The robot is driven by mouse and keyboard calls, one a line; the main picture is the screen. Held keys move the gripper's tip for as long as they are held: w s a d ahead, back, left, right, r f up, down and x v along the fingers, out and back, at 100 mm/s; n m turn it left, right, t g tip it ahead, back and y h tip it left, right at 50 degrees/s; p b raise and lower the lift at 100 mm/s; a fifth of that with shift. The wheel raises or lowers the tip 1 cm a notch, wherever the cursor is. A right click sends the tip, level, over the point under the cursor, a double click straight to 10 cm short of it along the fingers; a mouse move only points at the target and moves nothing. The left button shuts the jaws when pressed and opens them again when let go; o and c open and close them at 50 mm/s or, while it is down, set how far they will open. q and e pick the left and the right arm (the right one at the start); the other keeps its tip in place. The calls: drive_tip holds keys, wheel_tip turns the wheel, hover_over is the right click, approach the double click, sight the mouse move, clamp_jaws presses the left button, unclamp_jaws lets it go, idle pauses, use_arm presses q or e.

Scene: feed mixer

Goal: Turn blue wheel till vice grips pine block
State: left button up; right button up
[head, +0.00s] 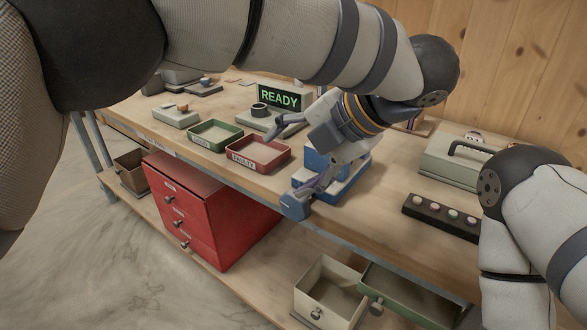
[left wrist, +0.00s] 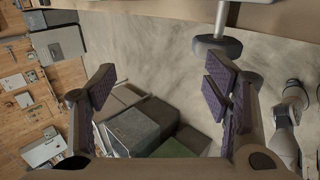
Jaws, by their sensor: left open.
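The blue vice (head: 346,187) stands at the front edge of the wooden bench in the head view, partly hidden by my left gripper. A blue part (head: 295,205) juts out at its front; I cannot tell whether this is the wheel. I cannot make out the pine block. My left gripper (head: 288,165) is open, with its fingers spread over and beside the vice's left side; contact cannot be told. In the left wrist view the open fingers (left wrist: 160,92) have nothing between their pads. My right gripper is out of view.
Red (head: 258,154) and green (head: 215,136) trays and a READY display (head: 281,98) are left of the vice. A button strip (head: 441,216) and a lidded case (head: 455,160) are to its right. A red drawer cabinet (head: 205,210) and open drawers (head: 329,290) stand below.

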sight(295, 206)
use_arm(q)
drive_tip(key=shift+f, duration=0.1)
drive_tip(key=c, duration=0.4)
drive_tip(key=m+g+h, duration=0.1)
drive_tip(key=m, duration=0.1)
drive_tip(key=m+g+h+b, duration=0.1)
drive_tip(key=m, duration=0.2)
drive_tip(key=m+g+h+b, duration=0.1)
drive_tip(key=m, duration=0.2)
drive_tip(key=shift+w+f, duration=0.2)
drive_tip(key=shift+w, duration=0.2)
drive_tip(key=c, duration=0.4)
wheel_tip(295, 206, down, 8)
drive_tip(key=m+h, duration=0.1)
drive_tip(key=m, duration=0.2)
drive_tip(key=m+g+h+b, duration=0.1)
drive_tip(key=m, duration=0.2)
drive_tip(key=m+g+h, duration=0.1)
drive_tip(key=m+h, duration=0.1)
drive_tip(key=m, duration=0.2)
drive_tip(key=shift+d+r+b, duration=0.15)
drive_tip(key=shift+r+b, duration=0.1)
drive_tip(key=shift+b, duration=0.15)
clamp_jaws()
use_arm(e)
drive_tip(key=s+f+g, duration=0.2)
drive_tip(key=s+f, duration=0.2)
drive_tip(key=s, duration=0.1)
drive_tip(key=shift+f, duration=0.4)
